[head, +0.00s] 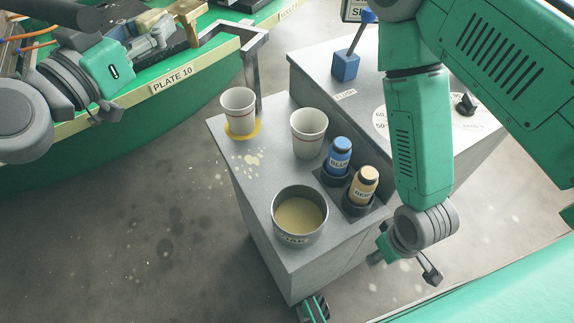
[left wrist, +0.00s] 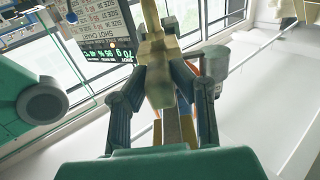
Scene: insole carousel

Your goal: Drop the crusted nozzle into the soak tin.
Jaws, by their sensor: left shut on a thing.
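My left gripper (head: 155,36) is at the upper left of the head view, above the green carousel and away from the soak tin. In the left wrist view its fingers (left wrist: 160,88) are shut on a tan, brass-coloured piece, the crusted nozzle (left wrist: 158,62). The soak tin (head: 274,220) is a round grey metal tin with pale yellow liquid, upright at the front of the grey stand. My right gripper (head: 405,264) hangs beside the stand's right side, low down, with its fingers apart and nothing between them.
Two white cups (head: 238,103) (head: 308,135) stand behind the tin. A blue bottle (head: 338,156) and a tan bottle (head: 363,187) sit in holders on its right.

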